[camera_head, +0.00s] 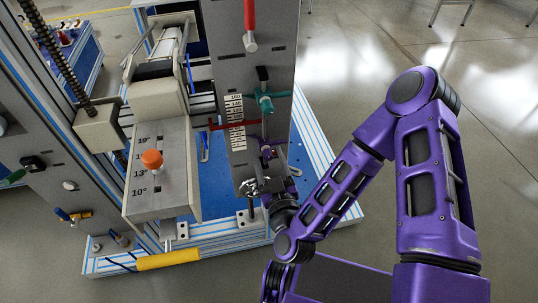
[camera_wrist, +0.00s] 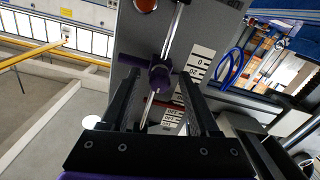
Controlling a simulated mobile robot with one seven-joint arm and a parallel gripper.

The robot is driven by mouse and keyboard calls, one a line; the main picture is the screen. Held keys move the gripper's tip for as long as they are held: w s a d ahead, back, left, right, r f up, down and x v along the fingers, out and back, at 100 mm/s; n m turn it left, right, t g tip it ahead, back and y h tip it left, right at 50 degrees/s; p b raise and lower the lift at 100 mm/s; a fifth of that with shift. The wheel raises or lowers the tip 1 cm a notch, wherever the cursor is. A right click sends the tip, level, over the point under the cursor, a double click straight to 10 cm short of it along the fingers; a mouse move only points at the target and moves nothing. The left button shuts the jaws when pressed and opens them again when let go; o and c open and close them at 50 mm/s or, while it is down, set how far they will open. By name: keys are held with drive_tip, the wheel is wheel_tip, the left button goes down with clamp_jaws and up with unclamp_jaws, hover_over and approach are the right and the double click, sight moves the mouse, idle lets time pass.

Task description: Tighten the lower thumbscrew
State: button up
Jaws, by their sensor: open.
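In the head view, my gripper (camera_head: 268,158) is in front of the lower part of the grey upright panel (camera_head: 225,60), beneath a teal thumbscrew (camera_head: 265,102). In the wrist view, my gripper (camera_wrist: 157,82) is open, with one finger on each side of a dark purple knob (camera_wrist: 160,75), which looks like the lower thumbscrew. No grip on it shows, and I cannot tell whether either finger touches it. A shiny metal rod runs past the knob. In the head view the gripper and wrist largely hide this spot.
A red pointer (camera_head: 228,124) crosses the white scale (camera_head: 236,136) just above my gripper. A red-handled lever (camera_head: 250,22) is higher on the panel. Open floor lies to the right.

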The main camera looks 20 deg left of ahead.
clamp_jaws()
idle(0.3)
drive_tip(key=shift+m, duration=0.3)
drive_tip(key=m+b, duration=0.2)
drive_tip(key=m, duration=0.3)
drive_tip(key=m+b, duration=0.2)
drive_tip(key=m, duration=0.4)
drive_tip(key=shift+m, duration=0.4)
drive_tip(key=m+b, duration=0.1)
drive_tip(key=m, duration=0.5)
drive_tip(key=shift+r, duration=0.1)
drive_tip(key=m, duration=0.5)
drive_tip(key=shift+m, duration=0.4)
